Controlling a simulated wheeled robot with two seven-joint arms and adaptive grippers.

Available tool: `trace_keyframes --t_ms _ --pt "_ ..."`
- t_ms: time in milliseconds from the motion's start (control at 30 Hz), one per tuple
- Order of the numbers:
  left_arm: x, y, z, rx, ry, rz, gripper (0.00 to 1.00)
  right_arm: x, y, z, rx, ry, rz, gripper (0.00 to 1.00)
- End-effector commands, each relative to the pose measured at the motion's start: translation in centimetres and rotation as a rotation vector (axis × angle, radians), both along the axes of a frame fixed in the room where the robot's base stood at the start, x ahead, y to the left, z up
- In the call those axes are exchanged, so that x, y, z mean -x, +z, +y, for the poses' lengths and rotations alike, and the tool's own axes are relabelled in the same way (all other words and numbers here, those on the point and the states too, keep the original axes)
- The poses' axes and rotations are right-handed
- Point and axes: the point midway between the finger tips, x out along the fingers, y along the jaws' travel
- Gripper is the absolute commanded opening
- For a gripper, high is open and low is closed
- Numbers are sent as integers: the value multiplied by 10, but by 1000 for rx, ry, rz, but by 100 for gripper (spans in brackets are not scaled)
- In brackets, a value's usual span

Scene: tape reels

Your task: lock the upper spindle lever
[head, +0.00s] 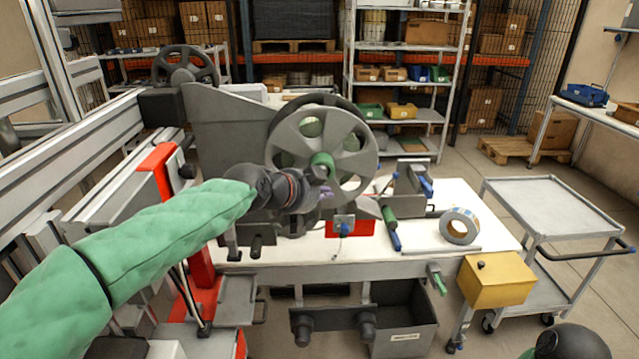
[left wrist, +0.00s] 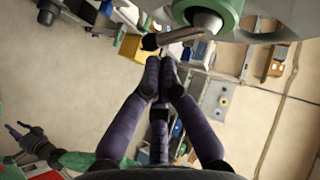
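A large grey spoked reel (head: 355,160) is mounted upright on the machine, with a green ring (head: 324,162) at its hub. In the left wrist view the spindle end (left wrist: 207,20) sits in this green ring, and a lever (left wrist: 180,37) with a dark knob lies across just below it. My left gripper (head: 325,190) is in front of the hub; in the left wrist view its purple fingers (left wrist: 162,65) converge, tips together, just short of the lever's knob, with no clear grip. In the head view the gripper hides most of the lever. My right gripper (left wrist: 20,135) is far off, small and dark.
A white table (head: 460,200) below the reel holds a tape roll (head: 460,226), and green- and blue-handled tools. A yellow box (head: 497,280) is at its front right corner. A grey cart (head: 550,205) stands at right. Another dark reel (head: 185,68) is at upper left.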

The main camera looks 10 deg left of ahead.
Motion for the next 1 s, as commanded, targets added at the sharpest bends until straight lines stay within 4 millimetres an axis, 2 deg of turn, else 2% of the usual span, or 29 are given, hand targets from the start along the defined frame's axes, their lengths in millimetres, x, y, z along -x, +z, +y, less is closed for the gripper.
trace_keyframes --t_ms 33,267,1000 --pt "-4 -4 0 -2 0 -7 0 0 -6 0 0 0 -1 40" --pt "-9 -9 1 -4 1 -13 0 -1 -18 0 0 -1 -2 40" --pt "-8 10 1 -4 1 -12 0 -1 -5 0 0 0 -1 40"
